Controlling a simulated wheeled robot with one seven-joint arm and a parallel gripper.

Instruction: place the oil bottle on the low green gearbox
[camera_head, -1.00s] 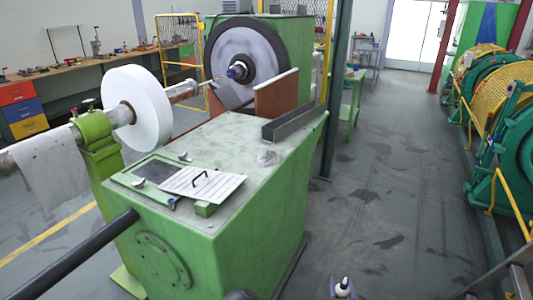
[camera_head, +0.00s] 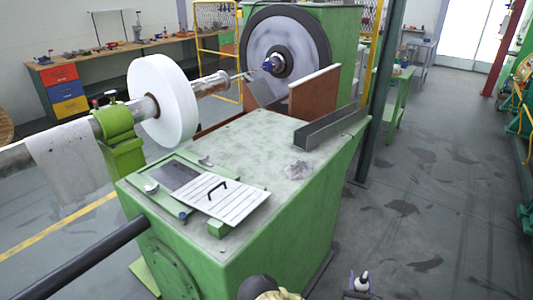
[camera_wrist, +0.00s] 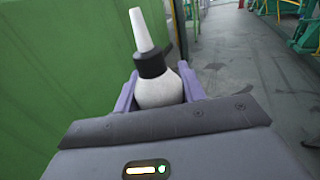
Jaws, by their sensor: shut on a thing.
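The oil bottle (camera_wrist: 160,88) is white with a black collar and a white pointed nozzle. My gripper (camera_wrist: 158,95) is shut on it, with purple fingers on both sides of its body, in the wrist view. In the head view the bottle (camera_head: 363,281) and my gripper (camera_head: 361,294) show at the bottom edge, right of the gearbox. The low green gearbox (camera_head: 300,235) is a big green box with a flat top. Its side wall (camera_wrist: 60,80) fills the left of the wrist view. The bottle's lower part is hidden by the gripper.
The back middle of the top is bare. A white disc (camera_head: 162,100) on a shaft stands left. Floor to the right is open.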

